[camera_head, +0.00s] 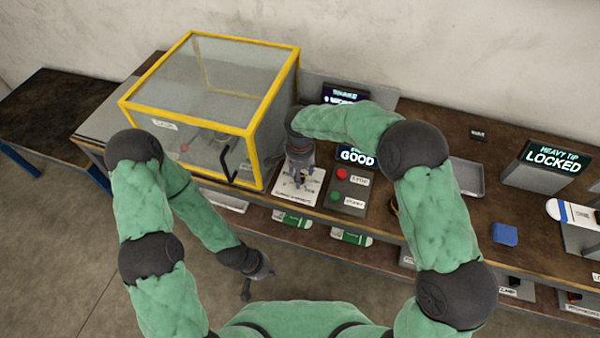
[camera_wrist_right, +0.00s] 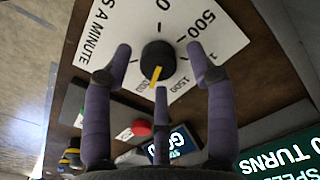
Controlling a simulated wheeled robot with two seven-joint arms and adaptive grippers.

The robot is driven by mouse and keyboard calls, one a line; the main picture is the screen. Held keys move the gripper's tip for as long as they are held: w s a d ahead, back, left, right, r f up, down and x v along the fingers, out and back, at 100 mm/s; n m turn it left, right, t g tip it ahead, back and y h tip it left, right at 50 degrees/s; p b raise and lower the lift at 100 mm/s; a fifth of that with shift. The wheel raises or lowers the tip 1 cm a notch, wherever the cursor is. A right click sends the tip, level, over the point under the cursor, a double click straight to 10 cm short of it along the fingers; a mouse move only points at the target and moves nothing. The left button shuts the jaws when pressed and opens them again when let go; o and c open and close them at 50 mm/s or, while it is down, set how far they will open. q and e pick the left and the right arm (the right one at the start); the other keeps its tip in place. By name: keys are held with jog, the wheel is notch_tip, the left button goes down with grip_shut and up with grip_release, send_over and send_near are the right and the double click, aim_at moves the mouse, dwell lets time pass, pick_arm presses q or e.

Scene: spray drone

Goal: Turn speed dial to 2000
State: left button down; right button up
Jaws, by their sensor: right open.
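The speed dial (camera_wrist_right: 158,58) is a round black knob with a yellow pointer, on a white scale plate (camera_wrist_right: 222,40) marked 0, 500, 1500 and other partly hidden numbers. In the right wrist view the pointer aims down toward the finger side, between 1500 and a partly covered number at its left. My right gripper (camera_wrist_right: 160,70) is open, its fingers spread around the knob; I cannot tell whether they touch it. In the head view my right gripper (camera_head: 298,178) is over the scale plate (camera_head: 311,187) and hides most of the dial. My left gripper (camera_head: 251,288) hangs low, away from the bench.
A yellow-framed clear box (camera_head: 214,92) stands left of the dial. Right of it is a panel with a red button (camera_head: 342,174), a green button (camera_head: 336,196) and a GOOD display (camera_head: 357,157). A LOCKED display (camera_head: 552,159) and blue block (camera_head: 505,234) are farther right.

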notch_tip(320, 180, up, 12)
dwell(0.4)
jog(key=shift+f, duration=0.15)
